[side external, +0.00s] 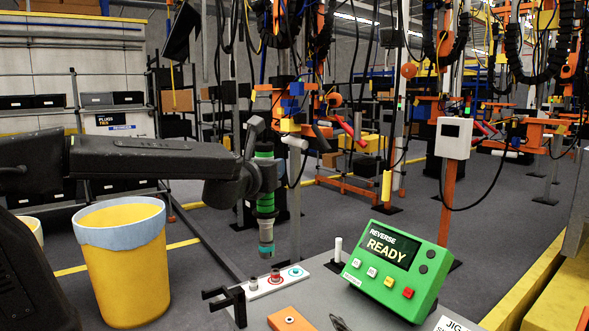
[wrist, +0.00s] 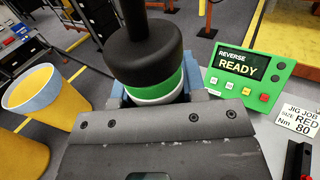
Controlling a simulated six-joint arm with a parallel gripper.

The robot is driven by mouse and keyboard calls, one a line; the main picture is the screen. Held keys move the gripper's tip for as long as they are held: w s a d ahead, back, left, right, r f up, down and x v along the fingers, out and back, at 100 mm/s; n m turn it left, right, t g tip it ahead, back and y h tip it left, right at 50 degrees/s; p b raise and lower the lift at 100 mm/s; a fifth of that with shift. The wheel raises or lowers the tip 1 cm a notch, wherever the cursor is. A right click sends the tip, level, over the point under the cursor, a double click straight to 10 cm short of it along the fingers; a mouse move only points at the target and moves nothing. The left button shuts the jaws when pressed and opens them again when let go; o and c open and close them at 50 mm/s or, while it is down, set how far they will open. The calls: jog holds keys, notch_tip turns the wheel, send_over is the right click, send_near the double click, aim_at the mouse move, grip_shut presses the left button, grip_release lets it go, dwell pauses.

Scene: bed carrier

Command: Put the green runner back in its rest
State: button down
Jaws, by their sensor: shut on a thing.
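The green runner (side external: 264,202) is an upright green and black tool with a grey-teal socket (side external: 266,238) at its lower end. My gripper (side external: 264,180) is shut around its body and holds it in the air, with the socket end above the socket strip (side external: 262,287). In the wrist view the runner's black cap (wrist: 146,50) and green band (wrist: 170,81) show between my jaws (wrist: 165,98); its lower end is hidden. A black forked bracket (side external: 228,303), which looks like the rest, stands empty at the bench's front left.
A green control box (side external: 392,270) reading "REVERSE READY" stands right of the runner. A white peg (side external: 338,250) and an orange block (side external: 290,319) are on the bench. A yellow bin (side external: 125,265) stands left. A card (wrist: 300,119) reads "RED 80".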

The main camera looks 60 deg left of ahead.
jog(key=s+a+f+n+g+y, duration=0.4)
jog(key=s+a+n+g+y, duration=0.3)
jog(key=s+a+n+g, duration=0.1)
jog(key=shift+s+a+g+y, duration=0.3)
jog(key=shift+s+a+g, duration=0.5)
jog(key=shift+s+g, duration=0.4)
jog(key=shift+f, duration=0.15)
